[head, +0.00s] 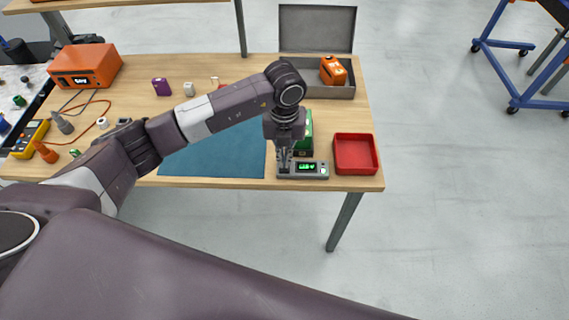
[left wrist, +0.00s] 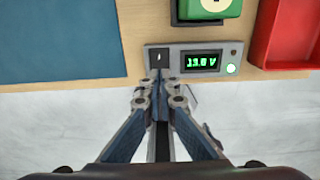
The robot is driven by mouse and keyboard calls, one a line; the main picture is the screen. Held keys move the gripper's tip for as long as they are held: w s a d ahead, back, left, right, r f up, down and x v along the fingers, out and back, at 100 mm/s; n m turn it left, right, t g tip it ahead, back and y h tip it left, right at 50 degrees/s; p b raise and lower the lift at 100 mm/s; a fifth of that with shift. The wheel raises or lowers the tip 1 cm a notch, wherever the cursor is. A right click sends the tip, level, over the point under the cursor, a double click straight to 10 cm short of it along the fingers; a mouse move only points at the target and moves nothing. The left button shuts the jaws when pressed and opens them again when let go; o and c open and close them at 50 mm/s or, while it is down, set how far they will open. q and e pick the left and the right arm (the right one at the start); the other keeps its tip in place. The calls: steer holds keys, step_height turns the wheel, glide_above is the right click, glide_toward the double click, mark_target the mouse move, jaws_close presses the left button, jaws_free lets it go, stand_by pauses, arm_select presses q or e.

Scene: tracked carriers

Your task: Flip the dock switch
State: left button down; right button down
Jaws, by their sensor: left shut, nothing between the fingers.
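The dock (head: 318,174) is a small grey unit at the front edge of the wooden table, with a lit green display (head: 307,166). My left gripper (head: 284,166) points down at the dock's left end. In the left wrist view its shut, empty fingertips (left wrist: 159,74) are at the switch's lower edge; I cannot tell whether they touch. My right gripper is not in view.
A blue mat (head: 215,160) is to the left. An open grey case (head: 318,88) with an orange item (head: 333,70) stands at the back. Floor is clear in front.

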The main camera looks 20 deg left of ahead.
arm_select(q)
steer(key=shift+f+b, duration=0.95)
steer(key=shift+f, duration=0.2)
stand_by(0.5)
steer(key=shift+s+r, duration=0.1)
steer(key=shift+r+p, duration=0.75)
steer(key=shift+r, duration=0.1)
steer(key=shift+r+p, duration=1.6)
steer(key=shift+r, duration=1)
